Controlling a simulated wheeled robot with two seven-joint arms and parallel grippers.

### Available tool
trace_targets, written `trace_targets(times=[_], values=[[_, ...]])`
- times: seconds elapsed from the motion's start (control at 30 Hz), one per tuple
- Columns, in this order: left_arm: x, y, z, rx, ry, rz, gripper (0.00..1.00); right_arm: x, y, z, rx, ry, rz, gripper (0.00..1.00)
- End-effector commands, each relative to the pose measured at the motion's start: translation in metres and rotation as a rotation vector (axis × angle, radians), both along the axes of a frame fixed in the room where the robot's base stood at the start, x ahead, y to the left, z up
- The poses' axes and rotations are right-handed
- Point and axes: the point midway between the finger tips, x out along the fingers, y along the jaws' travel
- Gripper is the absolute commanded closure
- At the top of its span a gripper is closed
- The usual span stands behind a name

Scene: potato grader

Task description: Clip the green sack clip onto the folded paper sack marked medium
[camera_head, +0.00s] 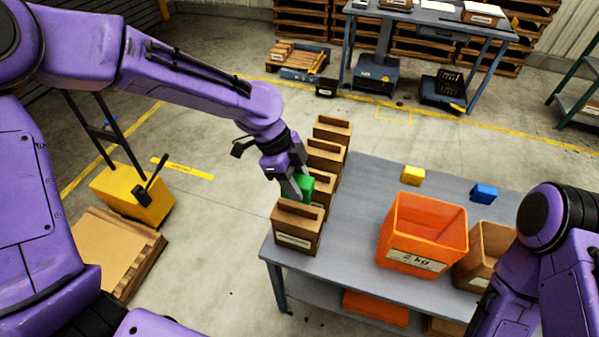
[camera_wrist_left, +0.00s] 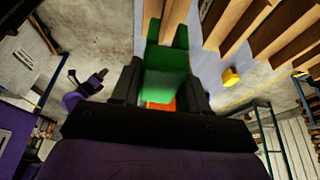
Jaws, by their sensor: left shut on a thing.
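My left gripper (camera_head: 297,190) is shut on the green sack clip (camera_head: 307,186). The clip also shows between the fingers in the left wrist view (camera_wrist_left: 165,75). The gripper and clip are over the row of brown folded paper sacks at the table's left edge, just behind the top of the nearest sack (camera_head: 297,238). A second sack (camera_head: 325,186), a third (camera_head: 326,157) and a fourth (camera_head: 333,131) stand behind it. The nearest sack has a white label too small to read, so I cannot tell which is marked medium. Whether the clip touches a sack is unclear. My right gripper is out of view.
On the grey table (camera_head: 352,235) stand an orange 2 kg bin (camera_head: 422,232) and a brown box (camera_head: 480,255). A yellow block (camera_head: 413,175) and a blue block (camera_head: 484,193) lie behind them. The tabletop between sacks and bin is clear.

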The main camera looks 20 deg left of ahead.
Motion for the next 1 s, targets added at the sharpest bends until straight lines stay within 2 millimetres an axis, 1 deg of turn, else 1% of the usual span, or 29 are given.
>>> trace_targets(times=[1.0], values=[[0.000,0.000,-0.061,0.001,0.001,0.001,0.85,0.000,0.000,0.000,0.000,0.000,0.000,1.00]])
